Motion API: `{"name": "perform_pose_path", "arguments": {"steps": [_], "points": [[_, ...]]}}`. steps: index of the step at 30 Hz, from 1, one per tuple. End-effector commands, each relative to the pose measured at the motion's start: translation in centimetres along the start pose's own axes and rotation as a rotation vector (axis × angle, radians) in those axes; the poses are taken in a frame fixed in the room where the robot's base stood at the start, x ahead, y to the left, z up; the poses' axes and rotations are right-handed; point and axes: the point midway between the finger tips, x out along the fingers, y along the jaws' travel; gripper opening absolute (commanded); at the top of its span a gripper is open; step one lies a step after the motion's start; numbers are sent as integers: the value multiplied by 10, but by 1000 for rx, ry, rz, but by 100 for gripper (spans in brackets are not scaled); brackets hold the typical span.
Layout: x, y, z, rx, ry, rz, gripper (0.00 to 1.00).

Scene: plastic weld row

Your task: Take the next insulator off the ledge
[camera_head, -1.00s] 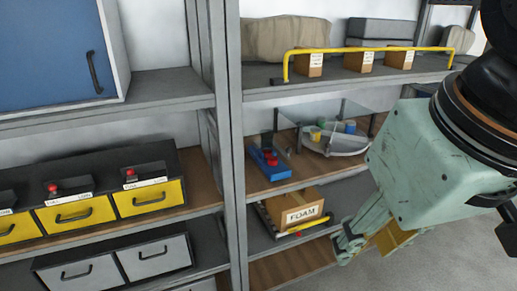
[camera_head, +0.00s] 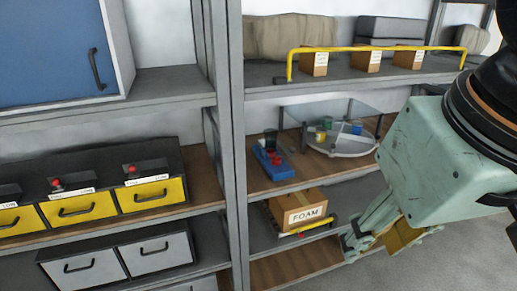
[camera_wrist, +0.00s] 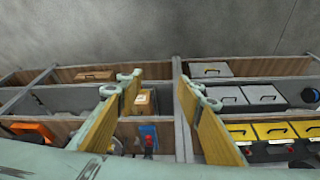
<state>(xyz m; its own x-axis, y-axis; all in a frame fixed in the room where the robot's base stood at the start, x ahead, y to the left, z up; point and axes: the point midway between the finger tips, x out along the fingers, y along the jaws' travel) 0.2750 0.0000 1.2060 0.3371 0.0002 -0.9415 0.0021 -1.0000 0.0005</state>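My gripper (camera_head: 385,238) is at the lower right of the head view, in front of the shelves. The wrist view shows its two yellow-padded fingers (camera_wrist: 160,85) spread apart with nothing between them. I cannot single out an insulator or the ledge for certain. Small coloured cylinders (camera_head: 356,128) stand in and beside a round grey tray (camera_head: 347,144) on the middle shelf. A blue block with red knobs (camera_head: 274,162) is left of the tray. The gripper touches none of these.
A cardboard box labelled FOAM (camera_head: 299,208) sits on a lower shelf by a yellow bar (camera_head: 312,229). Another yellow rail (camera_head: 380,47) fronts small boxes on the upper shelf. A grey post (camera_head: 233,140) divides the bays; yellow-fronted drawers (camera_head: 143,196) are on the left.

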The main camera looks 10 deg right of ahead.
Motion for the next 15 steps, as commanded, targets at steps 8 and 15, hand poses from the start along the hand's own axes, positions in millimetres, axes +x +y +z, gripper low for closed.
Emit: {"name": "perform_pose_path", "arguments": {"steps": [8, 15], "points": [[-2, -3, -31, -8, 3, -8, 34], [1, -7, -78, -19, 11, -19, 34]]}}
